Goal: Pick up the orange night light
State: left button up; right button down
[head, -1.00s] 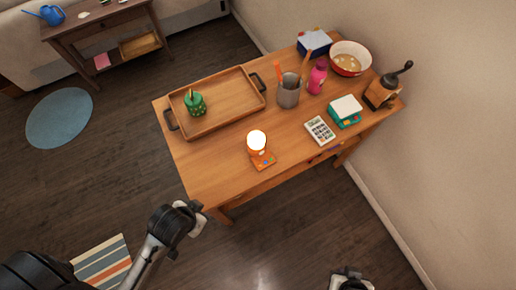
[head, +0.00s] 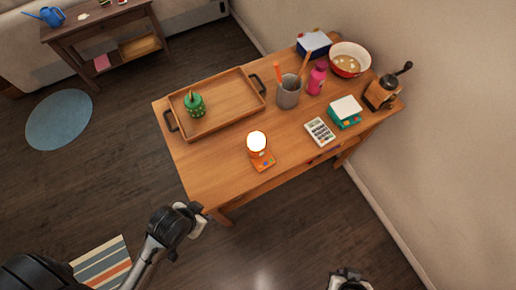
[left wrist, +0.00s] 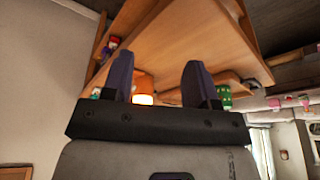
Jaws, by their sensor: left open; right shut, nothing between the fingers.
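The orange night light (head: 263,162), with a glowing white globe on top, stands upright near the front edge of the wooden table. Its orange body (left wrist: 144,84) also shows beyond my left fingers in the left wrist view, where the picture is turned over. My left gripper (head: 192,222) is off the table's front left corner, apart from the light. Its two dark fingers (left wrist: 159,72) are open with nothing between them. My right gripper (head: 349,280) is shut and empty at the bottom edge, in front of the table and partly cut off.
A wooden tray (head: 233,99) holds a green cactus-like item (head: 195,105) behind the light. A calculator (head: 319,131), a teal scale (head: 344,113), a utensil cup (head: 288,94), a pink bottle (head: 317,78), a red bowl (head: 349,60) and a grinder (head: 382,92) stand right. The table's front left is clear.

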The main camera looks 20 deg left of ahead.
pick_arm(q)
jog(key=o, duration=0.6)
jog(key=shift+o, duration=0.2)
